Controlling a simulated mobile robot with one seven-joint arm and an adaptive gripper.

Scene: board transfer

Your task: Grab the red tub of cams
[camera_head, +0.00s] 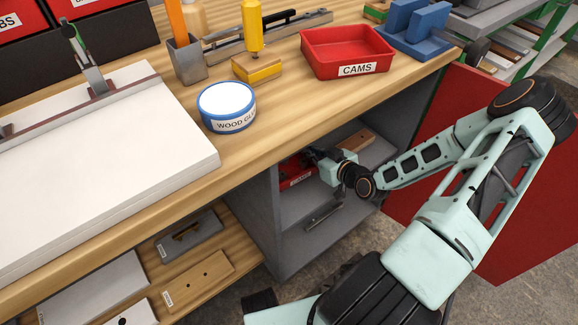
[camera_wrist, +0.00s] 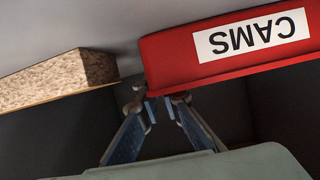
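Two red tubs show in the head view. One tub labelled CAMS (camera_head: 345,52) stands on the bench top. Another red tub (camera_head: 296,171) is inside the open cabinet under the bench, partly hidden by the cabinet side and my gripper. My gripper (camera_head: 314,156) is in the cabinet, right beside this lower tub. In the wrist view a red tub labelled CAMS (camera_wrist: 225,50) appears upside down. My gripper's fingertips (camera_wrist: 160,105) are close together at its left corner, a narrow gap between them. I cannot tell whether they pinch its wall.
A wooden block (camera_head: 357,140), likely the speckled board in the wrist view (camera_wrist: 60,80), lies right of my gripper in the cabinet. The open red door (camera_head: 450,190) is at the right. A wood glue tub (camera_head: 228,106) stands on the bench (camera_head: 290,105) above.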

